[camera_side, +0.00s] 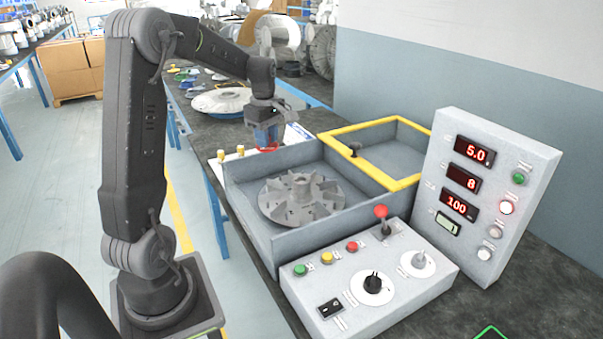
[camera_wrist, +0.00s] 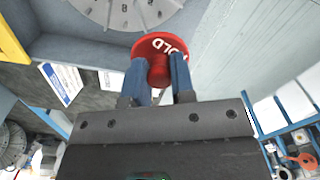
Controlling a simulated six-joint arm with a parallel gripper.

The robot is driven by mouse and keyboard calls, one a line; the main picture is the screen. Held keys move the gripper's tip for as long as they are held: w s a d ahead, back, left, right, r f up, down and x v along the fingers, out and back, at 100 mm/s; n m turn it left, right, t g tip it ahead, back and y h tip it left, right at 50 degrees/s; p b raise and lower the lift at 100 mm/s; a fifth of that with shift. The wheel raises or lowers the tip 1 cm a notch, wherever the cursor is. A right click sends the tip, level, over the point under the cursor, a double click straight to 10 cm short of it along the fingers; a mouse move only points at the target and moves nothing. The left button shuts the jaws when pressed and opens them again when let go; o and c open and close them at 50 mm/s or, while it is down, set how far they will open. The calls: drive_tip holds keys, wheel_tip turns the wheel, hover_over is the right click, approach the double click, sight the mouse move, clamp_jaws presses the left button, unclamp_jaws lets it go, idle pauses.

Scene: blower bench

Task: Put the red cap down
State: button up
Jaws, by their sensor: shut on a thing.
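The red cap (camera_wrist: 150,46) shows in the wrist view as a round red disc with white lettering, partly readable as "OLD", and a red stem. My gripper (camera_wrist: 160,80) has its two blue fingers shut on that stem. In the side view my gripper (camera_side: 267,135) hangs over the back left wall of the grey bin, and the red cap (camera_side: 268,149) shows as a thin red rim under the fingertips. The cap is held in the air. The fingers hide part of its stem.
The grey bin (camera_side: 240,205) holds a finned impeller disc (camera_side: 300,198). A yellow-framed box (camera_side: 376,122) stands behind it. A control box (camera_side: 370,285) with buttons and knobs is in front, with a display panel (camera_side: 490,190) at right. Two brass fittings (camera_side: 240,151) stand near the bin's left corner.

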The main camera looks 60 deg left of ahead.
drive_tip(key=w+d+f, duration=0.1)
drive_tip(key=w, duration=0.1)
drive_tip(key=w+d+f, duration=0.2)
drive_tip(key=w, duration=0.1)
drive_tip(key=w+d+f, duration=0.2)
drive_tip(key=shift+w+f, duration=0.15)
drive_tip(key=shift+w, duration=0.1)
drive_tip(key=shift+f, duration=2.05)
drive_tip(key=shift+f, duration=0.15)
drive_tip(key=o, duration=0.9)
